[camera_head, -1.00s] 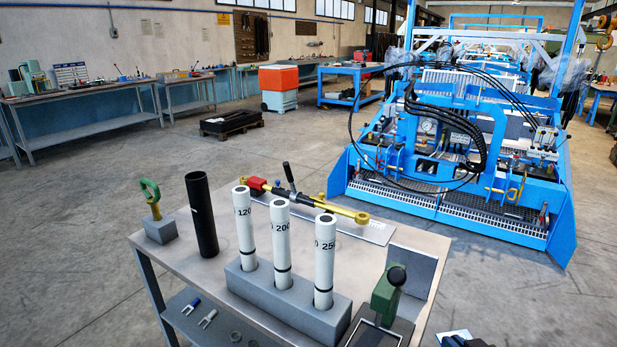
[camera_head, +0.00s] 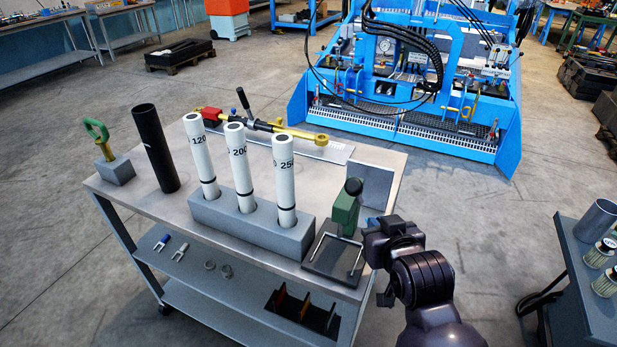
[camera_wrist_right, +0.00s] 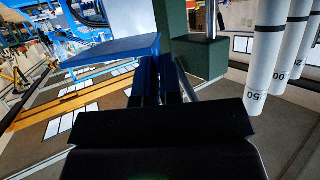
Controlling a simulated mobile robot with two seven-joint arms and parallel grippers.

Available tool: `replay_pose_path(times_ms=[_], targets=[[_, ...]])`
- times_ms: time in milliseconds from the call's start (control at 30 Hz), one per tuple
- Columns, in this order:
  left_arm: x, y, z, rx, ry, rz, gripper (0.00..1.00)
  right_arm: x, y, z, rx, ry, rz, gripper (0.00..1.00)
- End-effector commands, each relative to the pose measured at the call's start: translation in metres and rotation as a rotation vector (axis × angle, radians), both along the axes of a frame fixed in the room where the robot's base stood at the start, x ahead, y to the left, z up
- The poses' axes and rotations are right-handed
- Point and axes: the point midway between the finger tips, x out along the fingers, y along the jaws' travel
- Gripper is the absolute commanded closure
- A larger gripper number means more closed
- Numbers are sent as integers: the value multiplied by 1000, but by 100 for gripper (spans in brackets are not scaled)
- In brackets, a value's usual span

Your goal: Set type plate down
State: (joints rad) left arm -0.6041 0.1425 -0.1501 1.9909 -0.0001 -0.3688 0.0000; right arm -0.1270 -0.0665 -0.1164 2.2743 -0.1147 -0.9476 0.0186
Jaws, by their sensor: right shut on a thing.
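My right gripper (camera_head: 376,232) is low at the right end of the trolley top, beside the green hand press (camera_head: 345,208). In the right wrist view its two dark fingers (camera_wrist_right: 166,75) are shut on a flat blue plate, seemingly the type plate (camera_wrist_right: 112,48). The plate sticks out beyond the fingers to the left. In the head view only a small bit of blue shows at the gripper. The press has a dark base (camera_head: 331,262) with a light metal frame; I cannot tell if the plate touches it. My left gripper is out of view.
A grey block (camera_head: 252,222) holds three white tubes left of the press. A black tube (camera_head: 155,148), a green-handled gauge (camera_head: 98,135) and a red-yellow cylinder (camera_head: 265,125) stand or lie on the trolley (camera_head: 145,200). A grey upright panel (camera_head: 371,187) is behind the press.

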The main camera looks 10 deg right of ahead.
Motion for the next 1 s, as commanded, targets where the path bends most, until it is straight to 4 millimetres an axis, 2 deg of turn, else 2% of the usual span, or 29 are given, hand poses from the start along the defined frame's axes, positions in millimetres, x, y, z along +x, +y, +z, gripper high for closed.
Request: replay_pose_path(times_ms=[167,400,600,1000], targets=[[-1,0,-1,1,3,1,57,-6,-12,-10,-5,2,-1,100],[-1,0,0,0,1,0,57,-21,-54,-36,-9,4,29,100],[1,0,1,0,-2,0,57,-35,-78,-58,-7,4,127,100],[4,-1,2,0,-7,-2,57,-61,-105,-79,-6,3,374,100]])
